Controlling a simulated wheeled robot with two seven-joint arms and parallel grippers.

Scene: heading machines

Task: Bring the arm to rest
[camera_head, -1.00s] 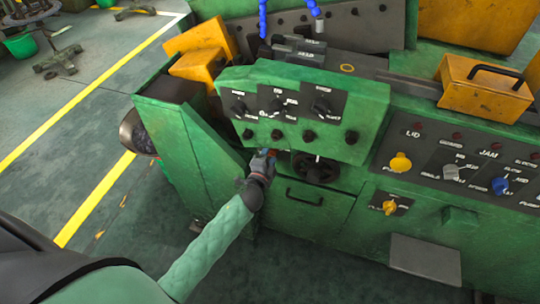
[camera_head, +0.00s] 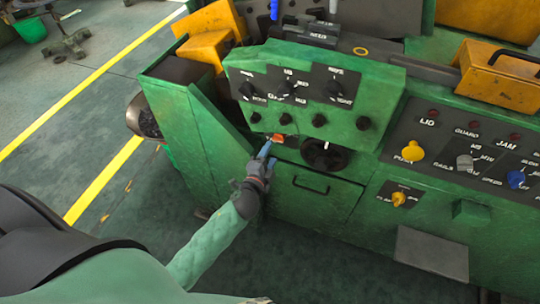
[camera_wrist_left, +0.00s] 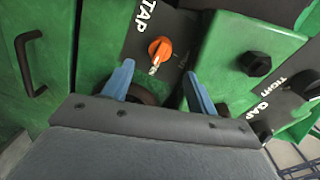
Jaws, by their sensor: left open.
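My left gripper (camera_head: 264,153) is in front of the green heading machine (camera_head: 225,160), just below the small control panel. It also shows in the left wrist view (camera_wrist_left: 157,72), with two blue fingers spread apart and nothing between them. An orange knob (camera_wrist_left: 160,48) on a black plate marked "TAP" lies just beyond the fingertips, apart from them. The same knob shows in the head view (camera_head: 278,138), up and right of the gripper. My left arm reaches in from the lower left.
A black handwheel (camera_head: 325,155) and a drawer handle (camera_head: 311,185) are right of the gripper. The control panel (camera_head: 310,100) with black knobs overhangs above. A wider panel with yellow (camera_head: 412,152) and blue knobs stands at right. The floor at left is mostly open.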

